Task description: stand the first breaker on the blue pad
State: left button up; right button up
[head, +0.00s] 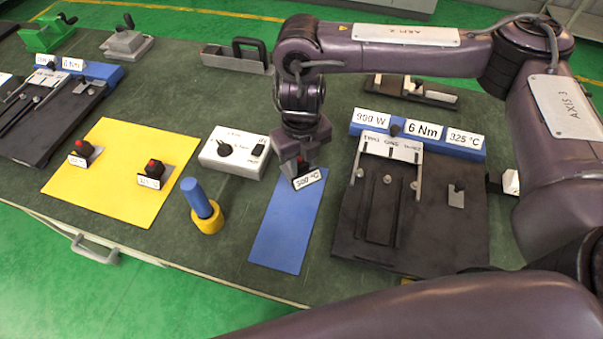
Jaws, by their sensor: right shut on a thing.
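The blue pad (283,236) lies flat on the green bench top, left of the dark fixture. My right gripper (299,172) points down over the pad's far end. It is shut on a small breaker (309,180) with a white label reading about 300 °C. The gripper hides most of that breaker. I cannot tell whether its base touches the pad. Two more breakers with red knobs stand on the yellow pad (118,195) at the left: one at its left edge (82,152) and one near its right side (154,174). My left gripper is not in view.
The dark fixture (410,215) with 900 W, 6 Nm and 325 °C labels stands right. The blue pad's near part is clear.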

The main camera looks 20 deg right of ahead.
aim_at(301, 174)
jog(key=shift+a+f, duration=0.1)
jog(key=shift+f, duration=0.6)
notch_tip(301, 174, down, 3)
jog(key=shift+f+b, duration=0.15)
jog(key=shift+b, duration=0.15)
jog(key=shift+w+f, duration=0.1)
jog(key=shift+f, duration=0.05)
jog(key=shift+f, duration=0.15)
jog(key=o, duration=1)
jog(key=shift+o, duration=0.2)
